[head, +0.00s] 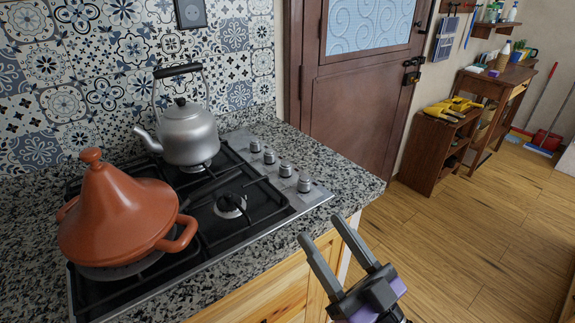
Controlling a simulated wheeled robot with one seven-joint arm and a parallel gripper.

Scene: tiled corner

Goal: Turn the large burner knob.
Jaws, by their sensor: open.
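Several silver burner knobs stand in a row on the steel strip at the right of the gas hob (312,201). The nearest knob (304,184) is at the front right, with another knob (285,169) behind it. Farther back are a third knob (269,157) and one more by the kettle side. I cannot tell which one controls the large burner. My gripper (339,238) is at the lower middle, in front of the counter's edge. Its two grey fingers are apart, with nothing between them, and point up toward the knobs without touching them.
An orange tagine (115,215) sits on the left front burner and a grey kettle (188,134) on a back burner. The right front burner (230,206) is empty. The granite counter (345,183) is clear right of the knobs. A brown door (350,105) stands behind.

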